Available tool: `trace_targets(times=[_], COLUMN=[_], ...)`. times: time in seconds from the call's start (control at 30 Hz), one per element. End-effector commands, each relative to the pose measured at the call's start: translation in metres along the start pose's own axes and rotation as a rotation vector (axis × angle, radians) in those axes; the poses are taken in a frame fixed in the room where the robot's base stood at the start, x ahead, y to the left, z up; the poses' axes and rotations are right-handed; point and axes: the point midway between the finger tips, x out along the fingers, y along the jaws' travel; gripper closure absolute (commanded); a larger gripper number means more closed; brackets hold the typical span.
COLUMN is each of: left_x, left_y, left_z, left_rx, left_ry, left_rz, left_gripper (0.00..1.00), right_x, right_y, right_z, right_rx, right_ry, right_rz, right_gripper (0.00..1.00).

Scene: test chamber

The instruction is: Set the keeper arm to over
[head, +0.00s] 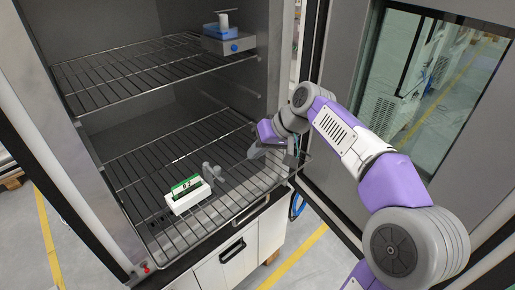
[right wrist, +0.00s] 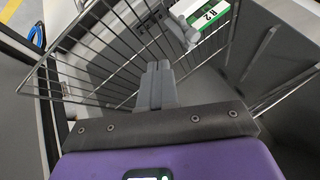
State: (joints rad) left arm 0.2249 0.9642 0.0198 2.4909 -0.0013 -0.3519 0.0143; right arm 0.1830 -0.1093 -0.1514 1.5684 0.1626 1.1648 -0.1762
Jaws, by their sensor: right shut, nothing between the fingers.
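A white block with a green top marked with dark characters (head: 187,194) sits on the lower wire rack inside the chamber. It also shows at the top of the right wrist view (right wrist: 208,14). A small grey arm-like piece (head: 212,172) stands just right of the block and seems to be the keeper arm; it shows as a grey piece in the right wrist view (right wrist: 181,30). Whether it touches the block I cannot tell. My right gripper (head: 254,152) is shut and empty, above the rack to the right of the grey piece; its fingertips (right wrist: 154,68) are together. My left gripper is not in view.
The lower wire rack (head: 150,220) has bare room around the block. An upper rack (head: 110,82) holds a grey and blue device (head: 228,42) with a white top. The open chamber door (head: 345,120) stands to the right, behind my right arm.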

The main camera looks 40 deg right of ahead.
Motion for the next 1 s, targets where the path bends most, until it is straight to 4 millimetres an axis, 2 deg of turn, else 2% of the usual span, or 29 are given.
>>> trace_targets(times=[0.03, 0.1, 0.27, 0.4, 0.5, 1.0], left_x=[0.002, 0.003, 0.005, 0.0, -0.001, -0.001], left_y=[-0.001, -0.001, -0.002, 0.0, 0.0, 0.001], left_z=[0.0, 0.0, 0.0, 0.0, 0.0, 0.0], left_rx=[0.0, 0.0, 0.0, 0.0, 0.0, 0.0], left_ry=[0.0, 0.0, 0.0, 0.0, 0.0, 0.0], left_rz=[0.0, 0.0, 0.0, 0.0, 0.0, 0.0], left_gripper=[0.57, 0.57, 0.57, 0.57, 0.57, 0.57], right_x=[0.014, 0.029, 0.062, 0.07, 0.075, 0.079], right_y=[0.0, 0.0, 0.0, -0.021, -0.029, -0.035], right_z=[0.002, 0.001, 0.001, 0.001, 0.001, 0.001], right_rx=[0.0, 0.0, -0.001, -0.005, -0.003, -0.001], right_ry=[-0.006, -0.005, -0.005, -0.001, -0.001, 0.0], right_rz=[-0.001, -0.001, -0.001, -0.002, -0.001, 0.0], right_gripper=[1.0, 1.0, 1.0, 1.0, 1.0, 1.0])
